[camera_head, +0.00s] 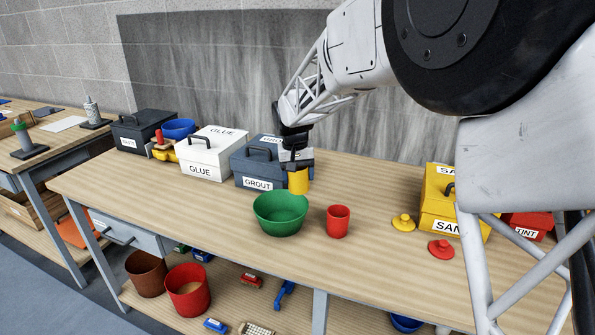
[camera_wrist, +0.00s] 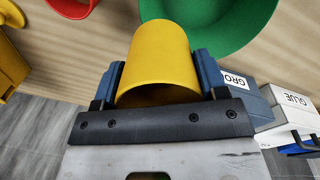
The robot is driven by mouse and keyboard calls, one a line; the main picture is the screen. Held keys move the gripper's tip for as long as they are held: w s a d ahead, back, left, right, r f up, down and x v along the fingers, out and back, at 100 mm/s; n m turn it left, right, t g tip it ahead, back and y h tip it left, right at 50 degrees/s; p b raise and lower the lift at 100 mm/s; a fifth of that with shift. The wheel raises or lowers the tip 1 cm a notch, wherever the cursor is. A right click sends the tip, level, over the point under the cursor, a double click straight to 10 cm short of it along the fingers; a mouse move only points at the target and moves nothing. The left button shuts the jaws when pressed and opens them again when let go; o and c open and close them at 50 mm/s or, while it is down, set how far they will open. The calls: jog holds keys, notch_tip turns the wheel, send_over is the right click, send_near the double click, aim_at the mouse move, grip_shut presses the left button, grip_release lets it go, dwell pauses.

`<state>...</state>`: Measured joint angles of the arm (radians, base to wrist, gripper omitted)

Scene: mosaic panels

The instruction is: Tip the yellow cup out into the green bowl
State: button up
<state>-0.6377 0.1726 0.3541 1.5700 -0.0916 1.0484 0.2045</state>
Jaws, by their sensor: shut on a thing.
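The yellow cup (camera_head: 298,181) is between the fingers of my gripper (camera_head: 297,163), which is shut on it. In the wrist view the yellow cup (camera_wrist: 163,55) sits between the two blue-grey fingers of my gripper (camera_wrist: 160,80). The cup looks about upright in the head view; I cannot see what is inside it. The green bowl (camera_head: 280,214) stands on the table just in front of the cup and a little to its left. The green bowl (camera_wrist: 220,22) also shows partly at the top of the wrist view. The cup is apart from the bowl in the head view.
A red cup (camera_head: 338,221) stands right of the bowl. The grey GROUT box (camera_head: 256,172) and white GLUE box (camera_head: 209,154) are close on the left. Yellow (camera_head: 403,222) and red (camera_head: 440,249) lids and the yellow SAND box (camera_head: 446,205) are on the right.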

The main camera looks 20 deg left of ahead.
aim_at(294, 189)
jog(key=shift+f+t+h, duration=0.3)
jog(key=shift+f+h, duration=0.1)
jog(key=shift+f, duration=0.75)
jog(key=shift+w+d+r+t+h, duration=0.1)
jog(key=shift+d+t+h, duration=0.05)
jog(key=shift+t+h, duration=0.65)
jog(key=shift+w+d+r+t+h, duration=0.15)
jog(key=shift+t+h, duration=0.35)
jog(key=shift+h, duration=0.6)
jog(key=t+h, duration=0.2)
jog(key=h, duration=0.1)
jog(key=shift+f, duration=0.35)
jog(key=t+h, duration=0.1)
jog(key=f+t+h, duration=0.1)
jog(key=h, duration=0.1)
jog(key=t+h, duration=0.1)
jog(key=shift+s+a+f+h, duration=0.3)
jog(key=shift+a+h, duration=0.1)
jog(key=t+h, duration=0.1)
jog(key=h, duration=0.1)
jog(key=t+h, duration=0.1)
jog(key=shift+s+a+f+t, duration=0.15)
jog(key=shift+s+a+t, duration=0.15)
jog(key=shift+a, duration=0.05)
jog(key=shift+f, duration=0.25)
jog(key=shift+d, duration=0.15)
